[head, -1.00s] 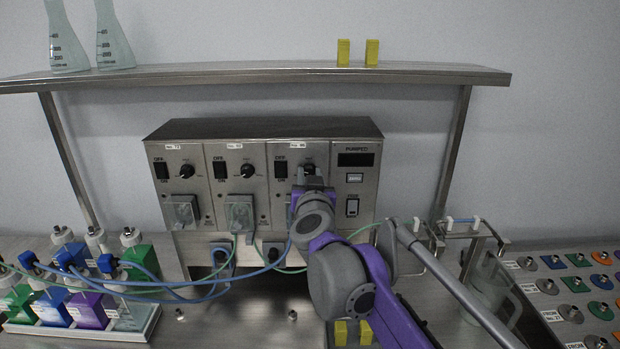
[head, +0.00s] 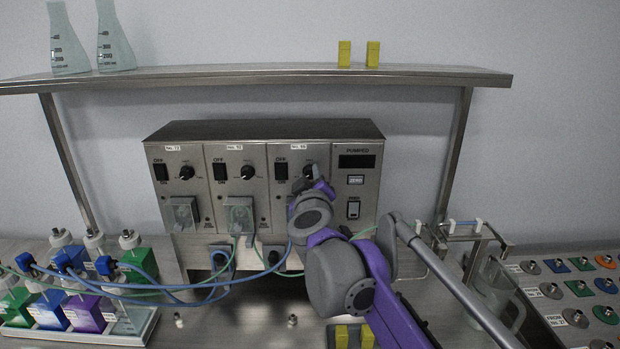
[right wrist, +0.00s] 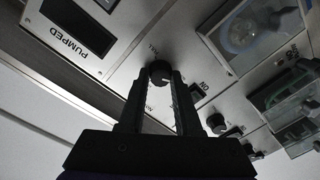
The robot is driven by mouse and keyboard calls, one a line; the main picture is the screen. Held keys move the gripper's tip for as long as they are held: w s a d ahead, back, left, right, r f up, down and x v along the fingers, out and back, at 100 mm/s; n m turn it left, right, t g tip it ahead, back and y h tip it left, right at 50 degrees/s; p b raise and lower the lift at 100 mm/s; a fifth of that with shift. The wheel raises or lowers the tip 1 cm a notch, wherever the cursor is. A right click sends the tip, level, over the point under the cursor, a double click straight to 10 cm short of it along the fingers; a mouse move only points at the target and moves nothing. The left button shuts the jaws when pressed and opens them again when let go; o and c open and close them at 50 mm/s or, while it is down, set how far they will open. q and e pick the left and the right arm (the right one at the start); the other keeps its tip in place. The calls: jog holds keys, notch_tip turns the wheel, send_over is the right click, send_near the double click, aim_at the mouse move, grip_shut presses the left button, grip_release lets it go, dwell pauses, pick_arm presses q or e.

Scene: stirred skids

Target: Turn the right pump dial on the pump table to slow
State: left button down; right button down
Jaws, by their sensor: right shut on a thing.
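The pump unit (head: 265,200) is a steel box with three pump panels in a row, each with a black dial and an on/off switch. The right pump dial (head: 309,170) is on the third panel and is partly hidden by my right gripper (head: 314,181). In the right wrist view, the dial (right wrist: 159,71) sits between the two fingertips of the right gripper (right wrist: 158,80), which is shut on it. I cannot read the pointer's setting. My left gripper is not in view.
Blue and green tubes (head: 165,287) loop in front of the pumps to coloured bottles (head: 85,310) at the left. A steel shelf (head: 250,75) with two flasks and two yellow blocks runs above. A glass jug (head: 495,290) and a tray of coloured caps stand at the right.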

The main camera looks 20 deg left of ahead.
jog(key=shift+n, duration=0.3)
jog(key=c, duration=0.6)
grip_release()
jog(key=shift+s, duration=0.1)
jog(key=v, duration=1)
jog(key=shift+s+b, duration=0.3)
jog(key=shift+b, duration=0.1)
jog(key=shift+d, duration=0.1)
